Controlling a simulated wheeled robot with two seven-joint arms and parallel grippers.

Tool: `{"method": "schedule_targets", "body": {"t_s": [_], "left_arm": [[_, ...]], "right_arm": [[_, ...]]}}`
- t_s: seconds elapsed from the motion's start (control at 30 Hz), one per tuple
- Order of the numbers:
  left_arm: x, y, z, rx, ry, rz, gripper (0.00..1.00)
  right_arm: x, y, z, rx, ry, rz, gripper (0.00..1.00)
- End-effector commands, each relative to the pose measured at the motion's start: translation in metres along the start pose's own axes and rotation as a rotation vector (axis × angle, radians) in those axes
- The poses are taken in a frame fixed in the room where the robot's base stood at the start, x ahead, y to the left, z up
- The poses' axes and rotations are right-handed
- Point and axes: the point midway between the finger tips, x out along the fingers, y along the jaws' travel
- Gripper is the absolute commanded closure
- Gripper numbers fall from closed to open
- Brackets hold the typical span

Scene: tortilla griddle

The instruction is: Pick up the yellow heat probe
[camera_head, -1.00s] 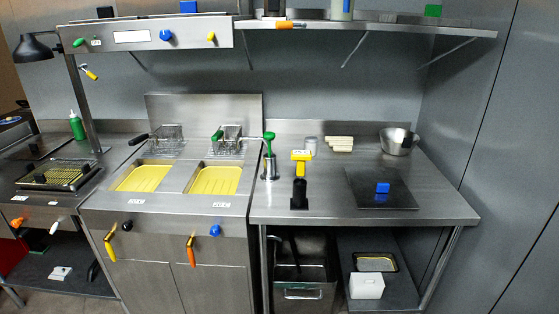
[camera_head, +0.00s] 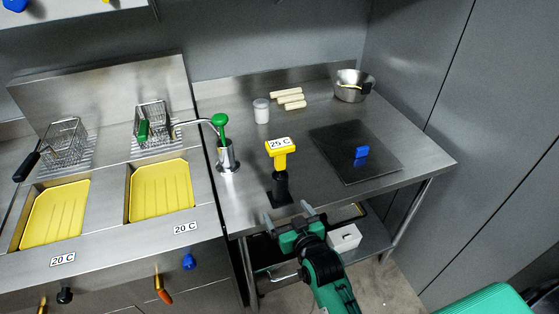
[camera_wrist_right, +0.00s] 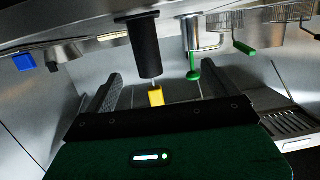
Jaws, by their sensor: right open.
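The yellow heat probe (camera_head: 280,155), with a "25 C" display on its head, stands upright in a black holder (camera_head: 280,187) near the counter's front edge. My right gripper (camera_head: 288,214) is open and empty, just in front of the holder and apart from the probe. In the right wrist view, which looks upside down, the black holder (camera_wrist_right: 144,50) appears between the open fingers, with part of the yellow probe (camera_wrist_right: 156,97) beyond it. The probe's lower part is hidden in the holder. My left gripper is not in view.
Behind are a white-lidded jar (camera_head: 261,111) and several pale sticks (camera_head: 290,98). The fryer has yellow basins (camera_head: 161,190).

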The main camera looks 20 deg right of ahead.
Motion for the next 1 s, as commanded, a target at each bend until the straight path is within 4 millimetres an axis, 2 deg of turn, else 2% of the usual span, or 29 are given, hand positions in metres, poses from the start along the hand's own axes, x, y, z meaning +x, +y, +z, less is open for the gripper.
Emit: {"method": "schedule_targets", "body": {"t_s": [0.03, 0.1, 0.2, 0.3, 0.43, 0.57, 0.8, 1.0], "left_arm": [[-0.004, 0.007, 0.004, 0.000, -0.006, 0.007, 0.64], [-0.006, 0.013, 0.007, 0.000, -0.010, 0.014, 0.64], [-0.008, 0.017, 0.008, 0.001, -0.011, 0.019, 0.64], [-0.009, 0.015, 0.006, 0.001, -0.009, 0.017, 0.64], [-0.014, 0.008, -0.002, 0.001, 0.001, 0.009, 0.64], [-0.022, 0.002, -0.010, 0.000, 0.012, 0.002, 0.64], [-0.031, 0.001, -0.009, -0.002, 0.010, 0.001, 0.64], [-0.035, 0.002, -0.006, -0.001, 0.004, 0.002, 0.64]], "right_arm": [[-0.010, 0.005, -0.036, 0.004, 0.056, 0.013, 0.09], [-0.021, 0.010, -0.072, 0.005, 0.114, 0.027, 0.09], [-0.035, 0.016, -0.105, 0.005, 0.170, 0.041, 0.09], [-0.041, 0.019, -0.122, 0.006, 0.198, 0.049, 0.09], [-0.030, 0.021, -0.131, 0.006, 0.208, 0.051, 0.09], [-0.007, 0.022, -0.137, 0.006, 0.208, 0.050, 0.09], [0.031, 0.024, -0.143, 0.007, 0.206, 0.050, 0.09], [0.042, 0.024, -0.144, 0.007, 0.206, 0.050, 0.09]]}}
